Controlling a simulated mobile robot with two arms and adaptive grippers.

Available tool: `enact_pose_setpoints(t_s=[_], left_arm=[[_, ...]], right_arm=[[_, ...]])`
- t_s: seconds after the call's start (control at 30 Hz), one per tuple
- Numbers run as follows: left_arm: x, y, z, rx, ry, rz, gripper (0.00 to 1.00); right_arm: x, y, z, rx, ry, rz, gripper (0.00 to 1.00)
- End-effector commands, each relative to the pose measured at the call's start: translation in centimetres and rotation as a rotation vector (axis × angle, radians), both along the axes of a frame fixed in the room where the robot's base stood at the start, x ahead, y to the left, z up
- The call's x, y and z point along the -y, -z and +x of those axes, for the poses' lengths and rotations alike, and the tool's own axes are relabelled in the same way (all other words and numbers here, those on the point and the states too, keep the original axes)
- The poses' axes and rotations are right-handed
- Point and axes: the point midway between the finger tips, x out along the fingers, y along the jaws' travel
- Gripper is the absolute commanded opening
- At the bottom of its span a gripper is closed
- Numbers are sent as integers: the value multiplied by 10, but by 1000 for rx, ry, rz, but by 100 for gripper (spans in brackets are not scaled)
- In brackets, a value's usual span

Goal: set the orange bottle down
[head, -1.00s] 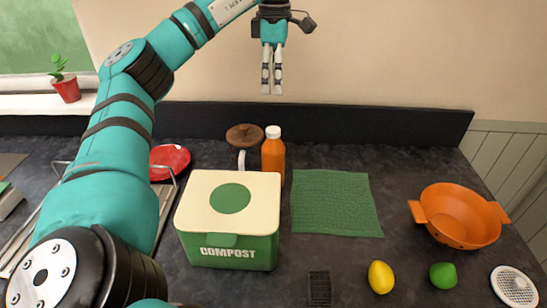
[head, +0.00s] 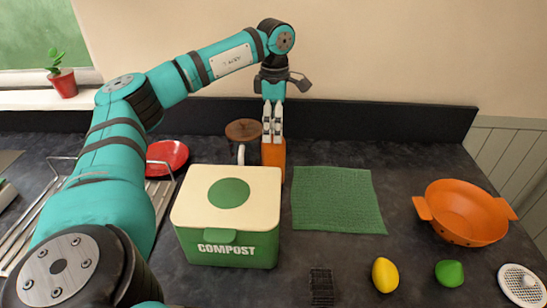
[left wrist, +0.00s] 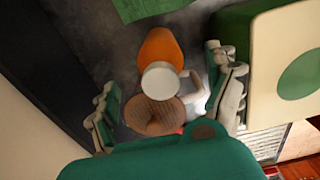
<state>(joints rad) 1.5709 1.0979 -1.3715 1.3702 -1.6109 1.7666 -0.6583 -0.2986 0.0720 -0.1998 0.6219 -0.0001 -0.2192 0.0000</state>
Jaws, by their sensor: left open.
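The orange bottle (head: 273,154) stands upright on the dark counter, behind the right part of the compost box. My left gripper (head: 272,138) points down over the bottle's top, and its fingers hide the white cap in the head view. In the left wrist view the white cap (left wrist: 161,80) and orange body (left wrist: 160,46) show between the two spread fingers (left wrist: 168,100), with gaps on both sides. The gripper is open and holds nothing. My right gripper is not in view.
The compost box (head: 228,250) stands in front of the bottle. A brown wooden lid-like disc (head: 243,130) is close at its left. A green cloth (head: 338,200) lies to the right. An orange colander (head: 465,212), lemon (head: 385,275) and lime (head: 449,273) are farther right.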

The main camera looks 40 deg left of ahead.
Motion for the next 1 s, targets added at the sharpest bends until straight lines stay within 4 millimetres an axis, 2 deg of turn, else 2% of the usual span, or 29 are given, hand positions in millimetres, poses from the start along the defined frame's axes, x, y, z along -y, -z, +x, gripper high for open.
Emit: enact_pose_setpoints(t_s=[0.17, 0.27, 0.4, 0.67, 0.77, 1.0], left_arm=[[0, 15, 0, -4, 0, 1, 88], [1, 30, 0, -4, 0, 1, 88], [1, 49, 1, -1, -1, 0, 88], [1, 54, 1, 1, -1, -1, 88], [1, 54, 1, 0, -1, 0, 78], [1, 53, 1, 0, -1, 0, 46]], right_arm=[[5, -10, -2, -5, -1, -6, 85], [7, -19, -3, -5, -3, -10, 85], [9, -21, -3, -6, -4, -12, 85], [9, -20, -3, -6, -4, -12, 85], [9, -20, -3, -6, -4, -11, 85], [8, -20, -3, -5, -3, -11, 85]])
